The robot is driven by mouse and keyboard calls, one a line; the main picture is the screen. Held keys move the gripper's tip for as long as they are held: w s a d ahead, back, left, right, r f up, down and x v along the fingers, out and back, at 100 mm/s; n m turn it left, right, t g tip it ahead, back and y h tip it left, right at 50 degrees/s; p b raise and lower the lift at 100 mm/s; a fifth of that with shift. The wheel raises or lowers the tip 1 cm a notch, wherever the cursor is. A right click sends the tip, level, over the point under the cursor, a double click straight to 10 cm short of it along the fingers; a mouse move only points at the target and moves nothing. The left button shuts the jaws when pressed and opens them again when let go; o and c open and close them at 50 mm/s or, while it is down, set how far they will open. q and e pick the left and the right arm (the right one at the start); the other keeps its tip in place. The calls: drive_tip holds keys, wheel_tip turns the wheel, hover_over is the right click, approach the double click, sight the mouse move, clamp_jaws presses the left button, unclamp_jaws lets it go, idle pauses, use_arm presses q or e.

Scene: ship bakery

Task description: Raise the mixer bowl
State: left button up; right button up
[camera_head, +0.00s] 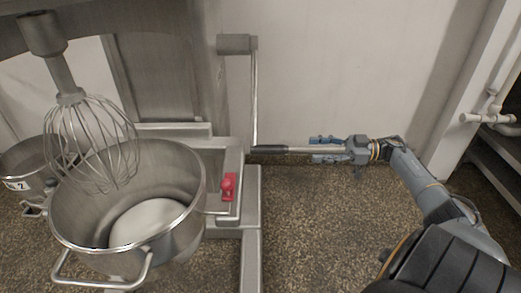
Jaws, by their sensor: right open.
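The steel mixer bowl (78,232) sits at the lower left in the head view, with a white mass inside. The wire whisk (92,140) hangs from the mixer above it and partly overlaps the bowl. A metal crank arm (254,100) hangs down from a grey hub on the mixer's right side. At its lower end a horizontal handle (270,149), dark at the left, reaches right. My right gripper (322,149) is open, with its fingers above and below the handle's right part. Contact cannot be told. My left gripper is not in view.
A red knob (228,186) sits on the mixer frame beside the bowl. A second steel bowl (28,160) stands behind at the far left. Pipes (488,118) and shelving are at the right edge. The speckled floor (310,230) below my right gripper is clear.

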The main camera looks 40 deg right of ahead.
sight(276, 150)
drive_tip(key=b+x, duration=0.2)
drive_tip(key=x, duration=1)
drive_tip(key=shift+w+a+b, duration=0.15)
drive_tip(key=shift+a+b, duration=0.1)
drive_tip(key=shift+b, duration=0.15)
drive_tip(key=shift+w+a, duration=0.25)
drive_tip(key=shift+a, duration=0.1)
clamp_jaws()
